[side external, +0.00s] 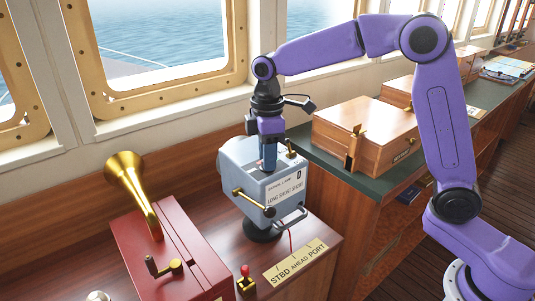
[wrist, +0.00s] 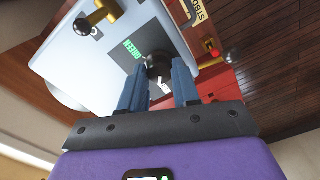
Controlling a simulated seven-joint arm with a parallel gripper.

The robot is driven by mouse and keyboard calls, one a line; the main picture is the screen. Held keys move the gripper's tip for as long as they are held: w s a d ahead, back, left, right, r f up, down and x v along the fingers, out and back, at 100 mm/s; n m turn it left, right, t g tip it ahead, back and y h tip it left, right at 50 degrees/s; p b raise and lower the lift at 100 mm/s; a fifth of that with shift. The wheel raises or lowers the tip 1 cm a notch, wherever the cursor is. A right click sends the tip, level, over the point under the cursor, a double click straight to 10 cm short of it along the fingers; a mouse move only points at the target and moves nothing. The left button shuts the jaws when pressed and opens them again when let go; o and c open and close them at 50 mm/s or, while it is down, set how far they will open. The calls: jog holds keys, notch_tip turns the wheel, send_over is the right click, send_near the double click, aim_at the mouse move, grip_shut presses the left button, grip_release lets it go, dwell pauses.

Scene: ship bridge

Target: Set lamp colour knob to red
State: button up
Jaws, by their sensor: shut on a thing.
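The signal lamp (side external: 238,178) is a pale blue-grey box on a dark round base on the wooden console. In the wrist view, a dark round colour knob (wrist: 156,66) sits on a dark square plate on the lamp's top (wrist: 95,50). The green word GREEN (wrist: 133,49) shows beside the knob; no red label is readable. My gripper (side external: 268,165) points down onto the lamp's top. Its blue fingers (wrist: 159,84) are on either side of the knob and shut on it. The fingers hide part of the plate, and a small white mark shows between them.
A red box (side external: 170,255) with a brass horn (side external: 135,188) stands at front left. A red-tipped brass switch (side external: 245,279) is near the console edge. Wooden boxes (side external: 365,135) stand on the green counter behind.

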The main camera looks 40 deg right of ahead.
jog(key=m, duration=1)
jog(key=shift+r+m, duration=0.1)
jog(key=shift+m, duration=0.3)
dwell(0.3)
jog(key=o, duration=1.1)
jog(key=shift+c, duration=0.2)
notch_tip(320, 180, up, 17)
jog(key=shift+r, duration=0.15)
